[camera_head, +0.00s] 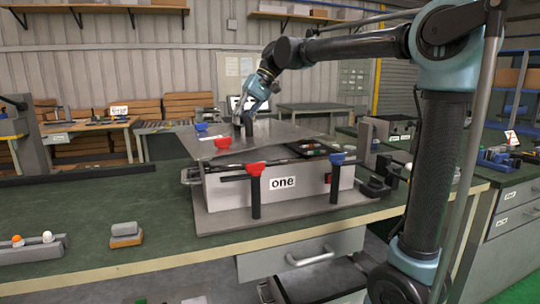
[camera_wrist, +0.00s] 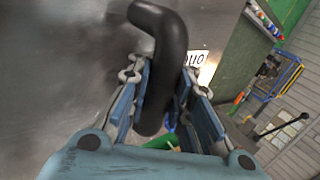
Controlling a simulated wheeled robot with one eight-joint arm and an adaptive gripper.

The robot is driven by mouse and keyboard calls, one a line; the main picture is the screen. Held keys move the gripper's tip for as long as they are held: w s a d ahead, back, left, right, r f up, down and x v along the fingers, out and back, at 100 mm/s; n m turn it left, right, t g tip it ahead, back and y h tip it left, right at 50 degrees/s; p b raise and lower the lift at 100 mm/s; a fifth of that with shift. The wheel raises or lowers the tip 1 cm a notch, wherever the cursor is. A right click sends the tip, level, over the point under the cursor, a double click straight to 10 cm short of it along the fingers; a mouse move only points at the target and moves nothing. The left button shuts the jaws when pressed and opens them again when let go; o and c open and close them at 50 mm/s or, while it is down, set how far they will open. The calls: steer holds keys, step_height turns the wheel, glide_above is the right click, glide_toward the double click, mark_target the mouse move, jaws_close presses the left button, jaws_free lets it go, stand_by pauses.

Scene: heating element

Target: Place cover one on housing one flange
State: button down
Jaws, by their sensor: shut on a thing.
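Cover one (camera_head: 272,133) is a flat grey metal plate with a black bent handle. My gripper (camera_head: 244,108) is shut on that handle (camera_wrist: 160,60), which shows between the blue fingers (camera_wrist: 165,115) in the wrist view. A small label "one" (camera_wrist: 197,58) shows on the plate there. Housing one (camera_head: 228,191) is a pale box labelled "one" on the green bench. The cover is over its back left part, offset from it. The front right of the opening shows, dark with small parts inside. I cannot tell whether the cover touches the flange.
Red-topped clamps (camera_head: 256,169) stand at the front and left, blue-topped clamps (camera_head: 337,158) at the right and back. A grey fixture (camera_head: 374,150) stands right of the housing. A grey-orange block (camera_head: 126,235) lies front left. The bench's left middle (camera_head: 90,205) is clear.

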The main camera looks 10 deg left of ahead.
mark_target(286, 124)
steer(key=shift+m+y, duration=0.5)
steer(key=shift+m, duration=0.3)
steer(key=w+d+r, duration=0.1)
steer(key=w+d, duration=0.1)
steer(key=w, duration=0.1)
steer(key=w+d+r, duration=0.1)
steer(key=w+d, duration=0.1)
steer(key=w, duration=0.1)
steer(key=w+d, duration=0.2)
steer(key=w, duration=0.1)
steer(key=shift+w+d+r, duration=0.2)
steer(key=shift+d+r, duration=0.15)
steer(key=shift+r, duration=0.05)
steer(key=shift+f, duration=0.25)
step_height(286, 124, down, 9)
steer(key=shift+f, duration=0.15)
steer(key=c, duration=1.4)
jaws_free()
steer(key=shift+w+d, duration=0.1)
steer(key=shift+c, duration=0.2)
steer(key=v, duration=1.2)
steer(key=shift+s, duration=0.3)
